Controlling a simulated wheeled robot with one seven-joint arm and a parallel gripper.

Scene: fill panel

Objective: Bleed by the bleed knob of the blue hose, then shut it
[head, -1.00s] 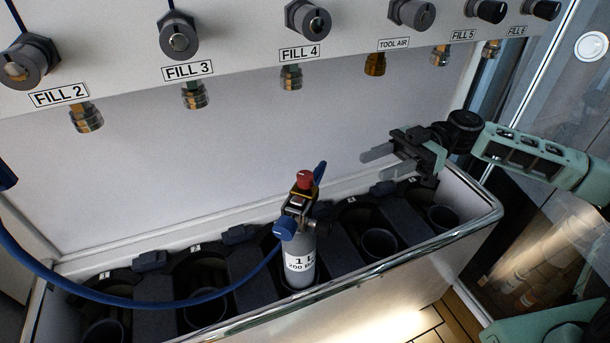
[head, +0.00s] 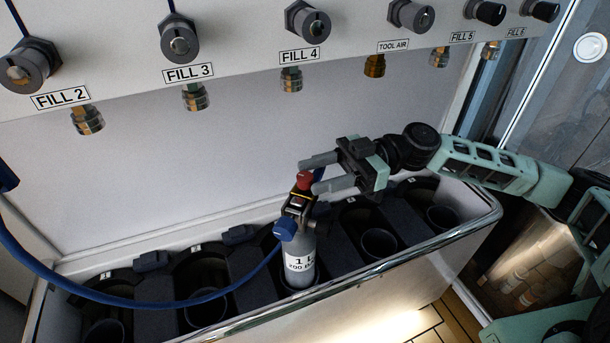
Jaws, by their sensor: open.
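A small grey cylinder (head: 301,262) with a white "1 L 200" label stands upright in a holder of the rack. A fitting (head: 297,205) sits on its top, with a red knob (head: 304,179) uppermost and a blue knob (head: 285,229) on its front left. The blue hose (head: 110,299) runs from beside the blue knob down and away to the left. I cannot tell for sure which knob is the bleed knob. My gripper (head: 310,175) is open, its fingers pointing left, with the tips at the red knob. Contact cannot be told.
The fill panel (head: 235,55) with grey knobs and brass outlets hangs above. The rack's metal front rail (head: 400,251) runs along the front. Empty holders lie on both sides of the cylinder. A glass door (head: 560,90) stands at the right.

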